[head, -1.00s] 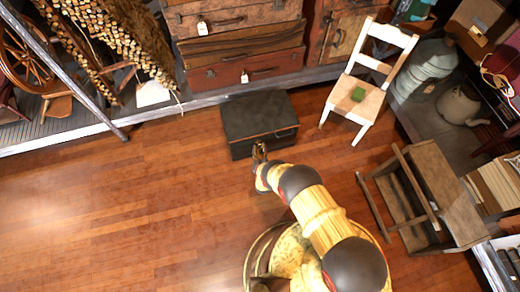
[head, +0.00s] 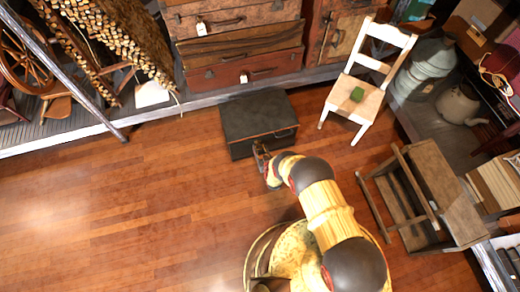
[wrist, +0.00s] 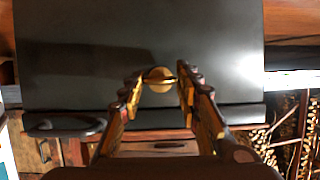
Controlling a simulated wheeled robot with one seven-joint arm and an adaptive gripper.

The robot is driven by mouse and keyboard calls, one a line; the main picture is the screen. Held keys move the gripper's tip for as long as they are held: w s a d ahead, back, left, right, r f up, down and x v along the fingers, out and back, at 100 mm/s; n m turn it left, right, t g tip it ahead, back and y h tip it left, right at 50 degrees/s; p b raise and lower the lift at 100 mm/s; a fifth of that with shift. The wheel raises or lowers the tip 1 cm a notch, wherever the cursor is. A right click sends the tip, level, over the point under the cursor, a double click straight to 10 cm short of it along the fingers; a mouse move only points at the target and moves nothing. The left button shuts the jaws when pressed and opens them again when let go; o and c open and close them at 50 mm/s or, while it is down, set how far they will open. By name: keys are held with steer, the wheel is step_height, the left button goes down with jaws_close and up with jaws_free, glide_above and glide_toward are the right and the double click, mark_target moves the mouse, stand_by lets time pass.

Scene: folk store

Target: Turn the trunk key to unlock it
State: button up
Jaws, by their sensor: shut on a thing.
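The dark grey-black trunk (head: 258,116) stands shut on the wooden floor, with its front facing my arm. In the wrist view, the trunk's dark face (wrist: 85,55) fills most of the picture. A round brass key (wrist: 160,78) is at this face, between my fingertips. My gripper (wrist: 160,88) is shut on the key, one finger on each side. In the head view my gripper (head: 259,149) is at the trunk's front. The key is too small to tell there, and its shaft and the keyhole are hidden.
A dark handle (wrist: 65,126) is on the trunk at lower left in the wrist view. A white chair (head: 366,84) with a green item stands right of the trunk. Stacked suitcases (head: 240,38) are behind it. The floor to the left is clear.

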stand_by(0.3)
steer(key=o, duration=1)
steer(key=shift+o, duration=0.8)
steer(key=shift+s, duration=0.1)
steer(key=v, duration=1.1)
steer(key=shift+s, duration=0.35)
steer(key=shift+d+r, duration=0.1)
